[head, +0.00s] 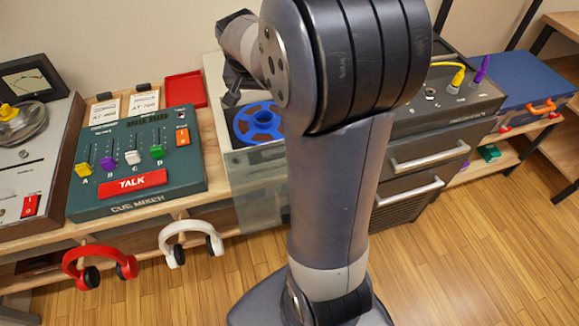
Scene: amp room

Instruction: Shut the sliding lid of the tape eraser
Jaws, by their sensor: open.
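The tape eraser (216,80) appears to be the pale box left of centre. A blue reel (258,122) lies in its dark, uncovered well. A greenish see-through panel (262,203), which looks like its sliding lid, shows below and in front of the well, sticking out past the shelf edge. My arm hides the right part of the box and of the panel. My gripper (231,98) hangs over the back left of the box, apart from the panel as far as I can see. Its jaws are open and look empty; they are small and partly hidden.
A green cue mixer (140,188) stands left of the box, with a red tray (185,90) behind it. Red headphones (100,265) and white headphones (190,240) hang at the shelf's front. A grey drawer unit (420,152) stands right. The wooden floor in front is clear.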

